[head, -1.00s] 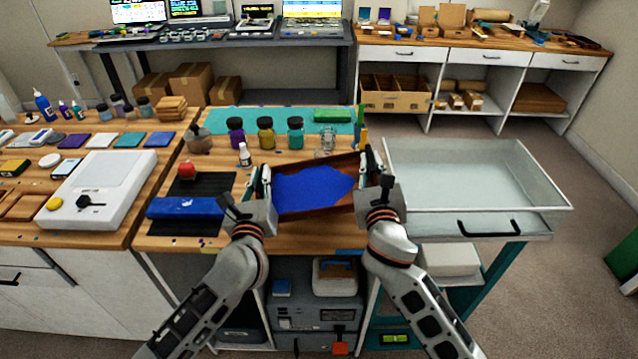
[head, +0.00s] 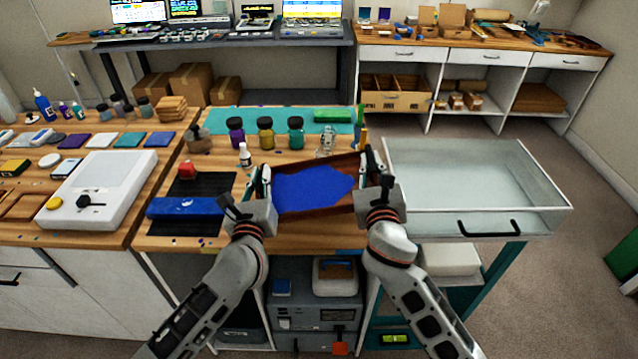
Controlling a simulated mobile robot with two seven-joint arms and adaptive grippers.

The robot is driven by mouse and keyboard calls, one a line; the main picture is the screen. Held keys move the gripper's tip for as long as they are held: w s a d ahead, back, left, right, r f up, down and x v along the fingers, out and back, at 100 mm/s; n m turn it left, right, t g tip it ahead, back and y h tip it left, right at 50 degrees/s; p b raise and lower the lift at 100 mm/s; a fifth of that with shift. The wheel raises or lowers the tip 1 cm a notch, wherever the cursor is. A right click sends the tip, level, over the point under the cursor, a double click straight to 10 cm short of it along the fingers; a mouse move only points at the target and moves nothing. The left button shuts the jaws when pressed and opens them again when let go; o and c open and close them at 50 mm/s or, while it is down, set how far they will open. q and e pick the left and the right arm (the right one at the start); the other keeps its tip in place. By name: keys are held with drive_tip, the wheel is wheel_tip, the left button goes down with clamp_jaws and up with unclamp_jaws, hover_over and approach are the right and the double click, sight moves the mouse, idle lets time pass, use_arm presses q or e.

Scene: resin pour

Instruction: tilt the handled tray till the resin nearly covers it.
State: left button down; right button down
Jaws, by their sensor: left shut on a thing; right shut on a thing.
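The handled tray (head: 325,165) is a brown wooden tray held between my two grippers over the front of the wooden bench. Blue resin (head: 312,188) covers much of its floor. Bare brown wood shows along the far edge, at the right end and along the near edge. My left gripper (head: 262,183) is shut on the tray's left end. My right gripper (head: 376,172) is shut on its right end. The handles themselves are hidden by the grippers. The tray's right end looks slightly higher than the left; whether its underside touches the bench cannot be told.
Several dark-lidded jars (head: 265,133) and a small white bottle (head: 245,156) stand behind the tray. A blue roll-shaped object (head: 185,207) lies on a black mat to the left. A clear-walled bin (head: 470,180) stands close on the right.

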idle(0.4)
